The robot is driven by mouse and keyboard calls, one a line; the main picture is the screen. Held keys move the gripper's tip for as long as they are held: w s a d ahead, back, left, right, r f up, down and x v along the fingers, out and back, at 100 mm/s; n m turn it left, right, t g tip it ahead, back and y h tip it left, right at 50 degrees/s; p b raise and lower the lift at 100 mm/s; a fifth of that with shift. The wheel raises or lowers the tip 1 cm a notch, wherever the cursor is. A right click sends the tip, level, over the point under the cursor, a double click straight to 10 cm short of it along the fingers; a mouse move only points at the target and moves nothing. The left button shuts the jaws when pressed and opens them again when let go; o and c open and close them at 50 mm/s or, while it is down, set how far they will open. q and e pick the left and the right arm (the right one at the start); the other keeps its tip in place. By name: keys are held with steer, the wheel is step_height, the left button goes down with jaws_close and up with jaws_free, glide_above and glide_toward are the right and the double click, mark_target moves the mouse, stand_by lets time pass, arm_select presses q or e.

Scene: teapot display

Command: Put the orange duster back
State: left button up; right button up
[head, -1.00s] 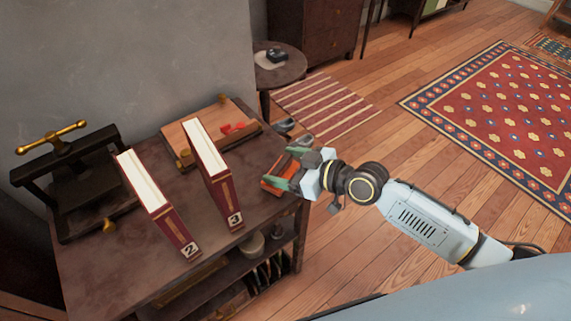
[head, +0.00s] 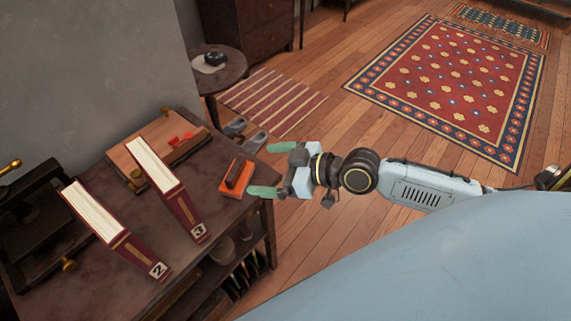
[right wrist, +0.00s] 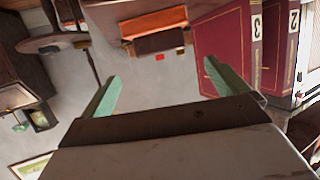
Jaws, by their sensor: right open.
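The orange duster (head: 230,190), an orange block with a dark brown grip on top, rests on the dark table top (head: 205,262) near its right edge. My right gripper (head: 268,170) is open and empty, just to the right of the duster, its green fingers pointing toward it. In the right wrist view the duster (right wrist: 158,43) shows ahead of the gripper (right wrist: 160,85), beyond the spread fingertips. My left gripper is not in view.
Red books numbered 2 (head: 110,228) and 3 (head: 165,186) stand left of the duster. A wooden board (head: 135,151) with a red item lies behind them. A black press (head: 35,215) stands at the left. Open floor lies right of the table.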

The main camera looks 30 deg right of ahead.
steer(key=shift+v, duration=2.1)
